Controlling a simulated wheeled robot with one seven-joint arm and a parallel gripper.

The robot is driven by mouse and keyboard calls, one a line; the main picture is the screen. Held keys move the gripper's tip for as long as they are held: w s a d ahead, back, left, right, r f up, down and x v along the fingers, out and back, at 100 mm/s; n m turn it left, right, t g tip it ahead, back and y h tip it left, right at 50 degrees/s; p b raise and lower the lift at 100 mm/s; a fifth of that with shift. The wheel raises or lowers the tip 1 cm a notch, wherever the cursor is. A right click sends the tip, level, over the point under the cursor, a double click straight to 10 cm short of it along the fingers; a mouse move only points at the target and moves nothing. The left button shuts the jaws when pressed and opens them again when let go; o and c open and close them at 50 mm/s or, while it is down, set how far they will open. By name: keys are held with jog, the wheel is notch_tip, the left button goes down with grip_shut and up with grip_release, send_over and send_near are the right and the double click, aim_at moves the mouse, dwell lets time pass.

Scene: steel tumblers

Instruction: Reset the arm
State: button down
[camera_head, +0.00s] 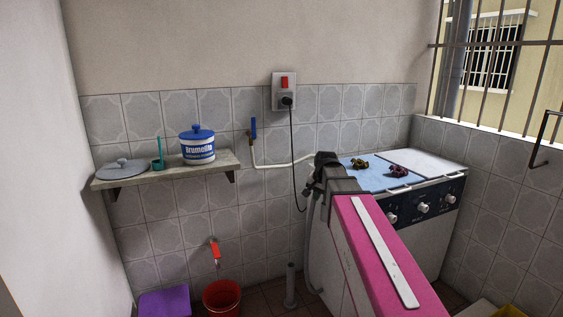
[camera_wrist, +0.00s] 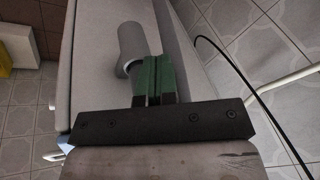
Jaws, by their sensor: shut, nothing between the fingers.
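My gripper (camera_wrist: 152,72) has its two green fingers together at the middle of the wrist view, with nothing between them. In the head view my arm reaches in from the lower right, and its dark end stands in front of the left side of the washing machine (camera_head: 428,185). The fingertips are hard to make out there. In the wrist view a grey cylinder (camera_wrist: 131,42) shows just beyond the fingers, partly hidden by them; I cannot tell whether they touch.
Two small dark cloth-like bundles lie on the washer's blue lid (camera_head: 375,174). A wall shelf (camera_head: 130,182) holds a blue-lidded tub (camera_head: 197,146), a grey lid (camera_head: 122,168) and a teal cup (camera_head: 158,163). A black cable (camera_head: 292,150) hangs near my arm. A red bucket (camera_head: 221,299) stands below.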

jog(key=s+d+f+n+g, duration=0.1)
jog(key=s+d+f+n, duration=0.1)
jog(key=s+f, duration=0.8)
jog(key=s+d+f+n+g+h, duration=0.1)
jog(key=s+d+f+n+g, duration=0.1)
jog(key=s+f, duration=0.8)
notch_tip(320, 180, down, 3)
jog(key=shift+s+d+n+g, duration=0.3)
jog(key=shift+d+n, duration=0.05)
jog(key=shift+n, duration=0.45)
